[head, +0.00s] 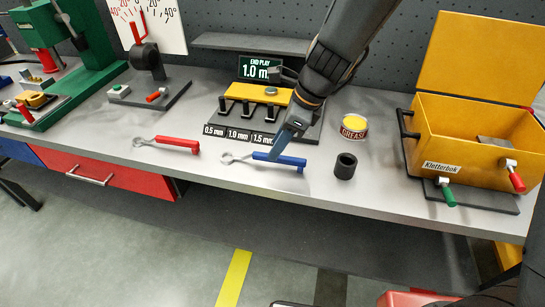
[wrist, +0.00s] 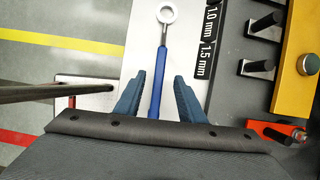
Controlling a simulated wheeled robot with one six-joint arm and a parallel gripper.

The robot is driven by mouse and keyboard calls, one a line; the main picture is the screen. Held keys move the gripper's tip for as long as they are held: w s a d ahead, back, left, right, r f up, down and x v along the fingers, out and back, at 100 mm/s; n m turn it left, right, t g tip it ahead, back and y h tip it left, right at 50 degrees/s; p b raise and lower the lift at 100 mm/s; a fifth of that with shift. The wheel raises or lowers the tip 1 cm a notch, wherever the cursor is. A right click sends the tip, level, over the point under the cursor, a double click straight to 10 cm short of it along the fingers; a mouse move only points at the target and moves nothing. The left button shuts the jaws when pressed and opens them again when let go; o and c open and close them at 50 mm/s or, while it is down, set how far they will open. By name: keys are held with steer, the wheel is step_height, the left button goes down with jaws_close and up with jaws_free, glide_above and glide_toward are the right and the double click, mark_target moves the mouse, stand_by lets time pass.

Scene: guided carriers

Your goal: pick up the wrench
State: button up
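Two wrenches lie on the grey workbench. One has a blue handle (head: 290,161) and a silver ring end at its left; the other has a red handle (head: 178,143). My gripper (head: 279,149) is directly over the blue-handled wrench, its fingers partly hiding the handle. In the wrist view, the blue handle (wrist: 162,65) runs up the middle with the ring at the top. My open gripper (wrist: 159,80) has one blue finger on each side of it, with a gap to both. I cannot tell the exact height of the fingertips above the bench.
A gauge stand with a yellow block (head: 260,94) and labelled slots stands behind the wrench. A dark cylinder (head: 345,166) and a grease tin (head: 354,127) are to the right. A yellow box (head: 465,133) with levers is farther right. The bench's front edge (head: 255,188) is close.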

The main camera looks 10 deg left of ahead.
mark_target(261, 159)
steer(key=x, duration=0.4)
steer(key=shift+s+f, duration=0.1)
steer(key=shift+f, duration=0.35)
steer(key=shift+c, duration=0.4)
jaws_close()
